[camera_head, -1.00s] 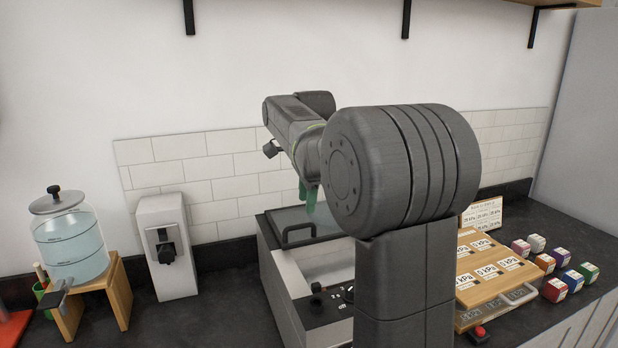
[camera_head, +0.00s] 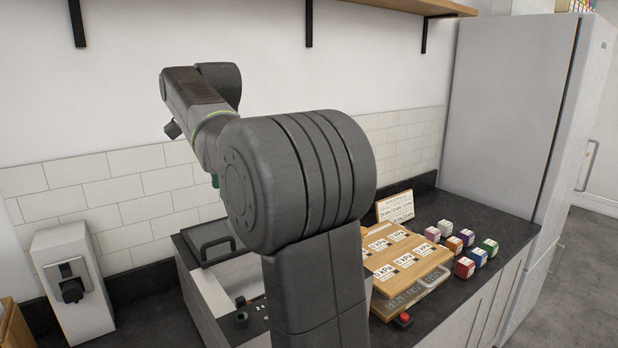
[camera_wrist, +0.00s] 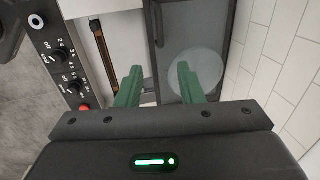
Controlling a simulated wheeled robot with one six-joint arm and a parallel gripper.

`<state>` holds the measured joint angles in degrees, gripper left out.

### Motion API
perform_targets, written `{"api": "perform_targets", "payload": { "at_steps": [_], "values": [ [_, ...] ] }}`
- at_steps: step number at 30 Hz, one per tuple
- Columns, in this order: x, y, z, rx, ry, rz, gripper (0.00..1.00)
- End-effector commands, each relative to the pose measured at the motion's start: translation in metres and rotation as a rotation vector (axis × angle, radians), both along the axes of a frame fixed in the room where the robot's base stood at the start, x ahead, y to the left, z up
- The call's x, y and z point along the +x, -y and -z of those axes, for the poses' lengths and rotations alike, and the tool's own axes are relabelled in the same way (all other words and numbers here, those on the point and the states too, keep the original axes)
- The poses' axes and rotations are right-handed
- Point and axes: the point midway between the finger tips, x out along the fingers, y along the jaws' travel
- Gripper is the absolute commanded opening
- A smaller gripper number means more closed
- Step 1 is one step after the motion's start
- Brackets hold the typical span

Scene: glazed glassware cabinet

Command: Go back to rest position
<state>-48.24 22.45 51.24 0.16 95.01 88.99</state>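My gripper (camera_wrist: 157,85) shows in the wrist view with its two green fingers apart and nothing between them. It hangs above a white appliance with a dark lid (camera_wrist: 220,20) and a black knob panel (camera_wrist: 62,60). In the head view only a bit of green (camera_head: 215,181) shows below my wrist. My arm hides the rest of the gripper there and covers part of the appliance (camera_head: 205,290).
A wooden board with kPa labels (camera_head: 385,232) lies right of my arm, beside several coloured cubes (camera_head: 465,268) and a red button (camera_head: 402,320). A white dispenser (camera_head: 75,300) stands at the left. A tall grey cabinet (camera_head: 505,110) bounds the counter on the right.

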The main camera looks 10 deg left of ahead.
Motion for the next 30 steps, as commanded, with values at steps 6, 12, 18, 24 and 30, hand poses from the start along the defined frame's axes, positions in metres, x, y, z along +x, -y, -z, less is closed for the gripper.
{"api": "perform_targets", "payload": {
  "at_steps": [6, 12, 18, 24, 30],
  "values": [
    [0.002, -0.002, 0.013, -0.002, -0.002, 0.0, 0.34],
    [0.006, -0.007, 0.048, -0.005, -0.004, 0.0, 0.34],
    [0.011, -0.013, 0.087, -0.004, -0.005, 0.0, 0.34],
    [0.015, -0.018, 0.122, -0.002, -0.003, 0.0, 0.34],
    [0.014, -0.017, 0.137, 0.001, 0.0, 0.0, 0.34]
  ]
}}
